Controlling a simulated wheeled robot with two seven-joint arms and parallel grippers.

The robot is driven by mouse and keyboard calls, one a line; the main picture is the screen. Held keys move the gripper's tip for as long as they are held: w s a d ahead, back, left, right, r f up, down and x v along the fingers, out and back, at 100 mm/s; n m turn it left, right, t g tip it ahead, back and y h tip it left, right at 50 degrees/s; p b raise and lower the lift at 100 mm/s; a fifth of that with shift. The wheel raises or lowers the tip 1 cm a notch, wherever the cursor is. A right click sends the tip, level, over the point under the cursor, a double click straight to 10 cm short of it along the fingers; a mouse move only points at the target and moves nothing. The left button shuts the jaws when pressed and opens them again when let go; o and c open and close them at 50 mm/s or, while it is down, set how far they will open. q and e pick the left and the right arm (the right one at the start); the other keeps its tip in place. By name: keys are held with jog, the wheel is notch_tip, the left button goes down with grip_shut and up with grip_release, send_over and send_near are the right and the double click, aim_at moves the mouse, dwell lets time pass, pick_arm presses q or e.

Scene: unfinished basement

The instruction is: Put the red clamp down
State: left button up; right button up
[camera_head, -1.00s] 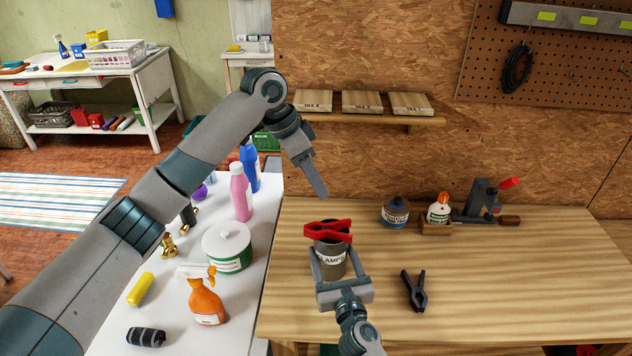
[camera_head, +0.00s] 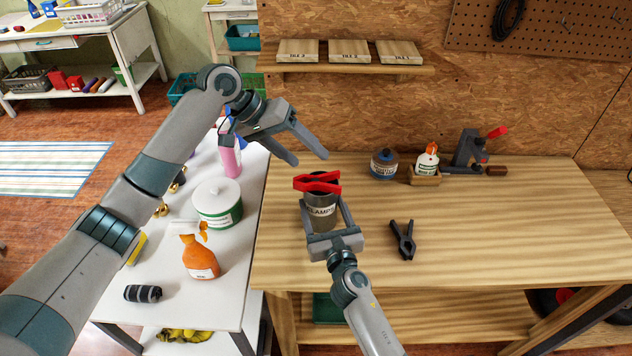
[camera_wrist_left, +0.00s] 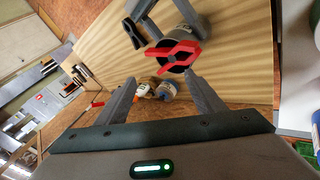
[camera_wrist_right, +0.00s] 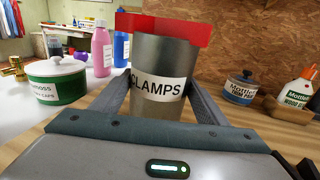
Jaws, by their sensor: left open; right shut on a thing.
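The red clamp (camera_head: 318,182) lies across the top of a grey metal can (camera_head: 321,212) labelled CLAMPS on the wooden bench. It also shows in the left wrist view (camera_wrist_left: 172,52), and its red edge tops the can in the right wrist view (camera_wrist_right: 165,27). My left gripper (camera_head: 310,159) is open and empty, just above and behind the clamp, its fingers spread and not touching it. My right gripper (camera_head: 323,204) is shut on the can, one finger on each side. The can's base is hidden in the right wrist view, so whether it rests on the bench is unclear there.
A black clamp (camera_head: 403,239) lies on the bench right of the can. A blue-grey jar (camera_head: 384,164), a glue bottle (camera_head: 427,160) and a vise (camera_head: 468,150) stand at the back. The white table (camera_head: 222,294) at left holds several bottles and a tub. The bench's right side is clear.

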pick_arm(q)
jog(key=n, duration=0.2)
jog(key=s+f+n, duration=0.1)
jog(key=shift+a+f+h, duration=0.1)
jog(key=shift+a+h, duration=0.2)
jog(key=shift+h, duration=0.1)
jog(key=n, duration=0.2)
jog(key=n+h, duration=0.1)
jog(key=shift+s+a+f+n+t, duration=0.3)
jog(key=shift+a+f+n+t, duration=0.05)
jog(key=shift+f+n+t, duration=0.05)
jog(key=s+a+f+n+t+h, duration=0.1)
jog(key=s+a+n+t, duration=0.1)
jog(key=n, duration=0.8)
jog(key=s+a+n+t+h, duration=0.1)
jog(key=a+n, duration=0.4)
jog(key=n, duration=0.5)
jog(key=shift+s+f+t+h, duration=0.4)
jog(key=shift+s+h, duration=0.1)
jog(key=shift+s, duration=0.45)
jog(key=shift+d, duration=0.1)
send_near(317, 182)
jog(key=d+f, duration=0.1)
jog(key=d, duration=0.2)
jog(key=shift+w+a+f, duration=0.2)
jog(key=shift+w+a, duration=0.05)
jog(key=shift+w, duration=0.2)
